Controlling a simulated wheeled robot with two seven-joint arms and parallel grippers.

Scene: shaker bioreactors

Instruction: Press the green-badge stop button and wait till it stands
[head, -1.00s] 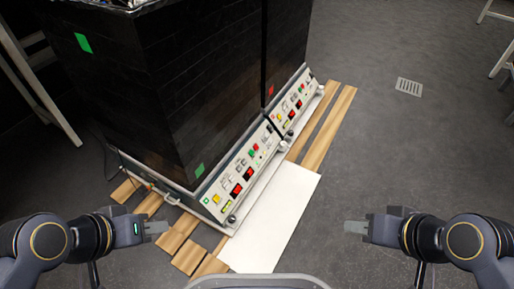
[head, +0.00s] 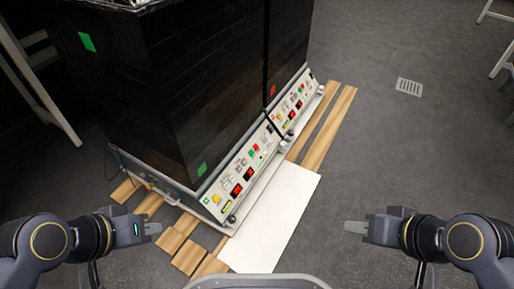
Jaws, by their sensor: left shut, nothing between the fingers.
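The near black shaker cabinet carries green badges, one high on its left side (head: 88,42) and one low near the front corner (head: 201,169). Its pale control panel (head: 225,191) has a yellow button (head: 216,199), dark-framed red displays (head: 237,188), and small red and green buttons (head: 252,151); which one is the stop button is too small to tell. My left gripper (head: 158,228) is shut and empty, left of the panel and apart from it. My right gripper (head: 348,227) looks shut and empty, right of the white board, clear of everything.
A second black cabinet with a red badge (head: 272,91) and its own panel (head: 293,107) stands behind the first. A white board (head: 275,220) and wooden planks (head: 325,130) lie along the front. A floor drain (head: 409,87) is at right; the grey floor there is clear.

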